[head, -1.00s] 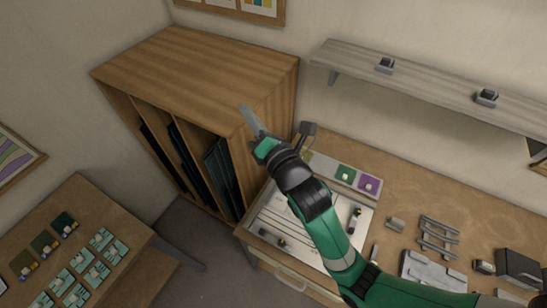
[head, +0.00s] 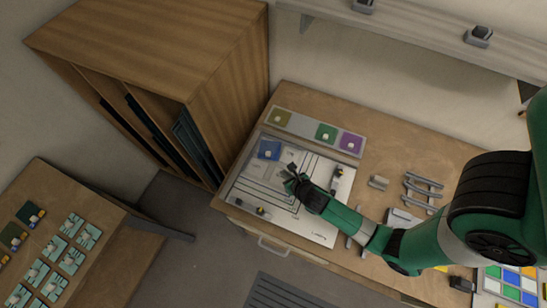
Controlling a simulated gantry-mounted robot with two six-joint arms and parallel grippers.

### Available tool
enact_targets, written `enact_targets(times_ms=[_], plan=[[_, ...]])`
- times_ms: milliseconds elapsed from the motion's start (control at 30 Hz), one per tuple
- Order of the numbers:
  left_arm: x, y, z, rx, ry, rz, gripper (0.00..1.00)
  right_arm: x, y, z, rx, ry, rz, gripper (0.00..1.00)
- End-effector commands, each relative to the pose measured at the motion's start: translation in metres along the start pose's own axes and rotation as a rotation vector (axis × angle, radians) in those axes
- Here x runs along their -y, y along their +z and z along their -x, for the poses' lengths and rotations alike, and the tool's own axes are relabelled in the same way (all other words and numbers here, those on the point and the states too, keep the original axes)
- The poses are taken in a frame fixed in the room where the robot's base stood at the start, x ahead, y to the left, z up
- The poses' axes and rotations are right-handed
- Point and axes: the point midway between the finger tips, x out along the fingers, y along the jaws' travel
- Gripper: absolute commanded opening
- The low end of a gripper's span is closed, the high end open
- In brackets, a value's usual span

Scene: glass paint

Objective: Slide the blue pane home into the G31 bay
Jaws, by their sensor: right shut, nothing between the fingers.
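The blue pane (head: 265,155), a square with a pale knob, lies at the upper left of the white lined board (head: 320,222) on the bench. My right gripper (head: 288,172) is over the board, just below and right of the pane in the picture. It is shut and empty, and appears apart from the pane. I cannot read a G31 label, so I cannot tell which marked place is that bay. My left gripper is not in view.
A grey strip behind the board holds olive (head: 281,117), green (head: 326,132) and purple (head: 350,142) panes. A tall wooden cabinet (head: 150,45) stands at the left. Small fittings (head: 262,211) sit on the board. Grey tools (head: 423,188) lie to the right.

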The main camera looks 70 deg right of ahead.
Motion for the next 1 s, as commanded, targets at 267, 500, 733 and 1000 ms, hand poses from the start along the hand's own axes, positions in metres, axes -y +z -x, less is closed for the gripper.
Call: enact_targets(times_ms=[267, 500, 733, 1000], plan=[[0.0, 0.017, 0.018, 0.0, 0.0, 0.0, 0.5, 0.0, -0.002, -0.066, 0.0, -0.001, -0.002, 0.0], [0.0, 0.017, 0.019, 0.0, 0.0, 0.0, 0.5, 0.0, 0.023, -0.09, 0.001, 0.001, -0.002, 0.0], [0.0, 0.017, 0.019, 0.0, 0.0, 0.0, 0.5, 0.0, 0.029, -0.096, 0.0, 0.001, 0.0, 0.0], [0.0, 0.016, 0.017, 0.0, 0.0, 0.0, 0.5, -0.001, 0.029, -0.095, 0.0, 0.001, -0.001, 0.0]])
